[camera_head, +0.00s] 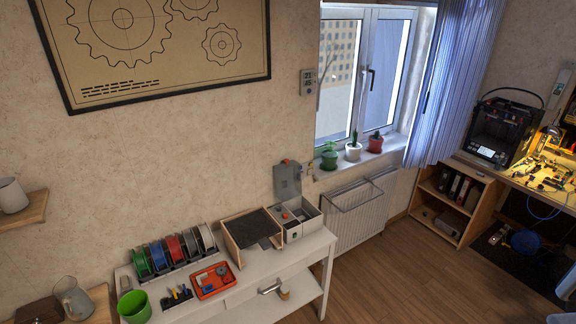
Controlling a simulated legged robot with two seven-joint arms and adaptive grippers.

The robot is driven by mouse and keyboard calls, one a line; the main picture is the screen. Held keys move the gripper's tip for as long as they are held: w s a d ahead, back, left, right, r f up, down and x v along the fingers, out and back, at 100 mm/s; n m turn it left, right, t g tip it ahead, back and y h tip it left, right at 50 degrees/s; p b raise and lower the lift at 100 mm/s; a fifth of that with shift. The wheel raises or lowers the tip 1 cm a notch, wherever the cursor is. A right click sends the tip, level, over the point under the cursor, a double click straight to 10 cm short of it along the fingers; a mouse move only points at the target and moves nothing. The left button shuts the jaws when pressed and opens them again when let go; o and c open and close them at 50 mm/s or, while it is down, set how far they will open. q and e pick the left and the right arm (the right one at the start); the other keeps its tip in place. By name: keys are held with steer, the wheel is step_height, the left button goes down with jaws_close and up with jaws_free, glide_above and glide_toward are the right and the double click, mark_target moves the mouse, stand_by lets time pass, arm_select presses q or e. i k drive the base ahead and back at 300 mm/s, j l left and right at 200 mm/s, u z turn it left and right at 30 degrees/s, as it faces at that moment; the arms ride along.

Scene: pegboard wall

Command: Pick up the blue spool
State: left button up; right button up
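A blue spool (158,255) stands upright in a dark spool rack (176,267) on the white table at the lower left. It sits between a green spool (141,263) and a red spool (175,248), and its lower part is hidden by the rack. A second blue round thing (525,241) lies under the desk at the far right; I cannot tell whether it is a spool. Neither of my grippers is in view.
The white table (240,288) also holds a green bucket (134,306), a red tray (212,281) and an open grey box (297,219). A radiator (358,212) stands right of it. A workbench with a 3D printer (502,130) is at right. Wooden floor (400,275) between is clear.

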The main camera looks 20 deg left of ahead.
mark_target(158, 256)
steer(key=k+j+u, duration=0.2)
steer(key=j+u, duration=0.2)
steer(key=k+j+u, duration=0.1)
steer(key=j+u, duration=0.75)
steer(key=k+j, duration=0.05)
steer(key=j, duration=0.05)
